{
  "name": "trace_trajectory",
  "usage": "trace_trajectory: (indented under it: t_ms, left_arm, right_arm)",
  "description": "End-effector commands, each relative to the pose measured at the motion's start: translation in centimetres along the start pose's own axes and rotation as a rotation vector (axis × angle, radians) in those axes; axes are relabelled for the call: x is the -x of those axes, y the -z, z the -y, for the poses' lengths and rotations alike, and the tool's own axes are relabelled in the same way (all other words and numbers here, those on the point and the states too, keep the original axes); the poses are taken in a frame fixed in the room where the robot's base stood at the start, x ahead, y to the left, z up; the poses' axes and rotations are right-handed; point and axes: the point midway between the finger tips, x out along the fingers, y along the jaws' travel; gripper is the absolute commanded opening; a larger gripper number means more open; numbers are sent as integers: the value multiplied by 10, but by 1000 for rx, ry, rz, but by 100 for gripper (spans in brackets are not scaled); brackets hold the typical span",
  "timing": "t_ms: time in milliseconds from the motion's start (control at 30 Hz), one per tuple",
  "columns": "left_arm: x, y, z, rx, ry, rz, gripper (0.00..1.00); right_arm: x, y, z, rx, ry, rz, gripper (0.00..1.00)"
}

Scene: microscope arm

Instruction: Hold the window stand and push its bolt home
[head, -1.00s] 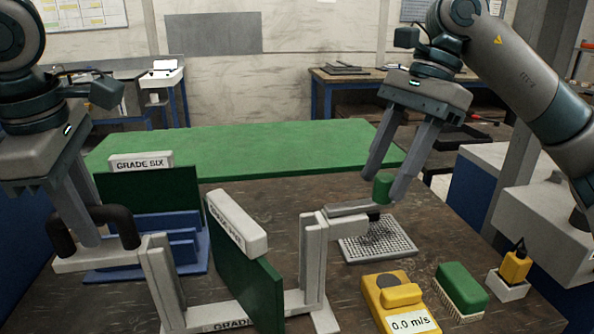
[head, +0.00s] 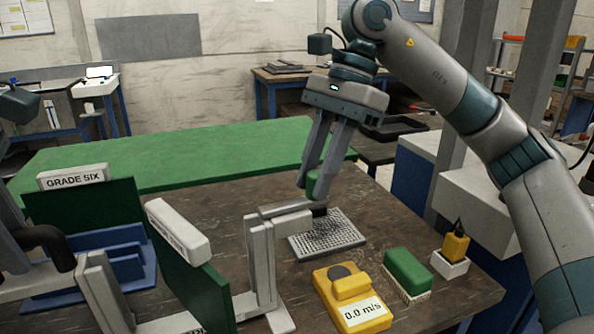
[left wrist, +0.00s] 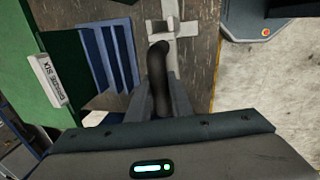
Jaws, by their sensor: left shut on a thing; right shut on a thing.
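The window stand (head: 261,262) is a light grey frame on the table. It holds a dark green panel (head: 195,285) with a white top block (head: 178,230). A black handle (head: 45,240) is at the stand's left side. My left gripper (head: 12,240), partly cut off by the edge, is shut on this handle; the handle (left wrist: 158,75) also shows between its fingers in the left wrist view.
A blue rack (head: 110,250) with a green panel marked GRADE SIX (head: 73,176) stands behind the stand. A perforated plate (head: 328,237) lies beyond the bolt. A yellow meter (head: 350,295), green brush (head: 408,270) and yellow bottle (head: 455,246) are at the right.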

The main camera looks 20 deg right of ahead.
Motion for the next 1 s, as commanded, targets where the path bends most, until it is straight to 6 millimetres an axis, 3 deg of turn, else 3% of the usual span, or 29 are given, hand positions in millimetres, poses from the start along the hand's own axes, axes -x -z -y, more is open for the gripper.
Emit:
trace_trajectory:
  t_ms: [200,533,567,633,1000]
  left_arm:
    - [0,-2,0,-2,-1,3,0]
    - [0,-2,0,-2,-1,5,0]
    - [0,-2,0,-2,-1,6,0]
    - [0,-2,0,-2,-1,5,0]
    - [0,-1,0,0,-1,2,0]
  right_arm:
    - [-13,-32,7,6,-1,2,0]
    - [-15,-37,8,5,1,5,0]
    - [-15,-37,8,5,1,5,26]
    - [-15,-37,8,5,0,5,43]
    - [-13,-36,8,3,1,3,43]
